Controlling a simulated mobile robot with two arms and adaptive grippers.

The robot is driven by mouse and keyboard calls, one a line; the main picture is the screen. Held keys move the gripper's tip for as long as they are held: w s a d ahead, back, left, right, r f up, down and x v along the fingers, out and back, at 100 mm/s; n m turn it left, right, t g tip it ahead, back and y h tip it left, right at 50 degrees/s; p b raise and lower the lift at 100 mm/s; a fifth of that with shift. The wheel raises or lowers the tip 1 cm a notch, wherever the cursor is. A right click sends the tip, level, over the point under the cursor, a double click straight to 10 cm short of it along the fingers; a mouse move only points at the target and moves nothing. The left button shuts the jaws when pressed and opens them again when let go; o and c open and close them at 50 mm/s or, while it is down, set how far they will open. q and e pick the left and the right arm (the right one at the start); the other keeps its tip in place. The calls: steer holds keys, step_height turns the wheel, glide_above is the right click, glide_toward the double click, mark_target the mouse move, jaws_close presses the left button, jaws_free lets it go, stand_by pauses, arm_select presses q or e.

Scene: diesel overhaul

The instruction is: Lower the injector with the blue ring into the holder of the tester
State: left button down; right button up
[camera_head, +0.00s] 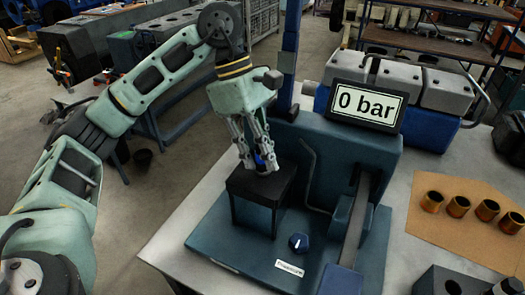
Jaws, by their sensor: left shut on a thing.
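My left gripper (257,158) points down over the tester (350,165) and is shut on the injector with the blue ring (259,160). Only a small blue part of the injector shows between the fingers; the rest is hidden. The gripper is right above the top of the black holder (262,183), a small stand on the tester's base plate. I cannot tell how far the injector sits in the holder. The tester's display (367,105) reads 0 bar. My right gripper is not in view.
A pressure knob (299,242) and a lever (352,225) are on the tester, right of the holder. Several brass sleeves (458,206) stand on a brown mat (435,228) at the right. A dark block (450,283) is at the front right. A grey-and-blue engine part (440,95) stands behind.

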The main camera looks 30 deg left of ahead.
arm_select(q)
steer(key=c, duration=1.6)
jaws_free()
steer(key=shift+o, duration=0.2)
steer(key=o, duration=0.4)
steer(key=shift+r+p, duration=2.45)
steer(key=shift+r, duration=1.1)
steer(key=shift+r, duration=0.1)
